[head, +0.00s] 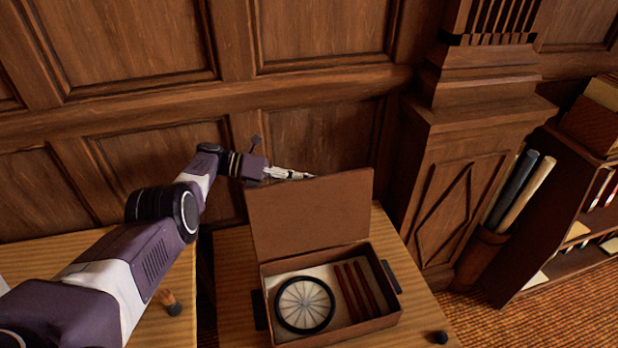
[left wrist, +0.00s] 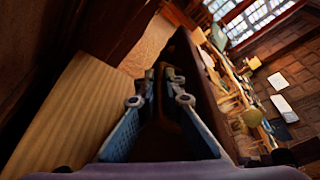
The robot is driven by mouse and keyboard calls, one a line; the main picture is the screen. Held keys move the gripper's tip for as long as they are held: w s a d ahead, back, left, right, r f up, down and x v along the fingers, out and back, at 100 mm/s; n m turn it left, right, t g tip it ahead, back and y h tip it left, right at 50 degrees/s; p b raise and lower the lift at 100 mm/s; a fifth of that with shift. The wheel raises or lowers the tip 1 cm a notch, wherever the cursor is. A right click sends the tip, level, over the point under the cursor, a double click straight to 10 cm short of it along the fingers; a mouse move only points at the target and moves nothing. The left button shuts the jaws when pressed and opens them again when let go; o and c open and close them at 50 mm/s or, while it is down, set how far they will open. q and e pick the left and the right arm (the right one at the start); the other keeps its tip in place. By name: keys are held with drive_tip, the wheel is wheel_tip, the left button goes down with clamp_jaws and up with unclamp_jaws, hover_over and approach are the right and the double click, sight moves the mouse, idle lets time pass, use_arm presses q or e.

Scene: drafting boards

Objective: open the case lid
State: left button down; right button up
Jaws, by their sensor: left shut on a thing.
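The brown case (head: 388,322) sits on a wooden table, and its lid (head: 310,218) stands raised, roughly upright at the back. Inside the case lie a round black-rimmed disc (head: 305,304) with spokes and several dark red sticks (head: 358,290). My left gripper (head: 306,176) reaches in from the left behind the lid and is shut on the lid's top edge. In the left wrist view the fingers (left wrist: 168,75) are close together, with the dark brown lid (left wrist: 170,130) between them. The lid hides part of the fingertips in the head view. My right gripper is not in view.
A panelled wood wall stands close behind the lid, and a thick wooden pillar (head: 462,165) rises to the right. A small dark knob (head: 440,337) lies right of the case. Rolled tubes (head: 522,192) and a shelf (head: 560,230) are farther right. A second table (head: 70,262) is at left.

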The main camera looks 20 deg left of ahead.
use_arm(q)
drive_tip(key=shift+f, duration=0.1)
idle(0.3)
drive_tip(key=c, duration=2.3)
unclamp_jaws()
drive_tip(key=shift+d, duration=0.1)
drive_tip(key=shift+w+r, duration=0.1)
drive_tip(key=shift+r, duration=4.9)
